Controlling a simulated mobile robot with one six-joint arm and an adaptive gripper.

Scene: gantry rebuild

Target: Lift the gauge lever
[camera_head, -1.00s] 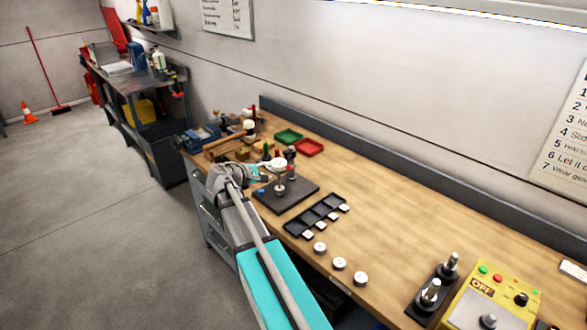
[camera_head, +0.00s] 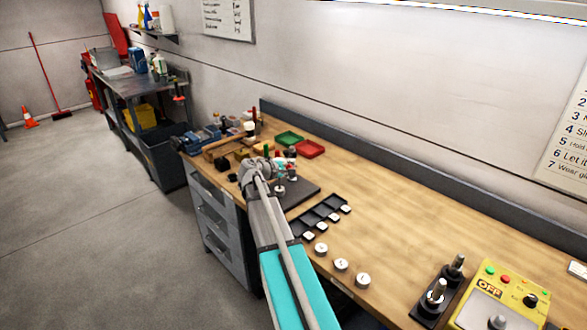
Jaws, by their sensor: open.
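The gauge stand's dark base plate (camera_head: 304,193) lies on the workbench, left of the picture's middle. A small round pale part (camera_head: 280,190) sits on the plate. My arm reaches in from the bottom, and my gripper (camera_head: 282,171) is over the plate at the gauge. It is open. The wrist covers much of the gauge, and the white dial face is hidden. The gauge lever is too small or hidden to make out, so I cannot tell whether the fingers touch it.
A black compartment tray (camera_head: 318,213) with several white pieces along its front lies to the right. Several white discs (camera_head: 341,264) lie near the front edge. Green (camera_head: 289,138) and red (camera_head: 310,149) trays stand behind. A yellow control box (camera_head: 497,302) is at far right.

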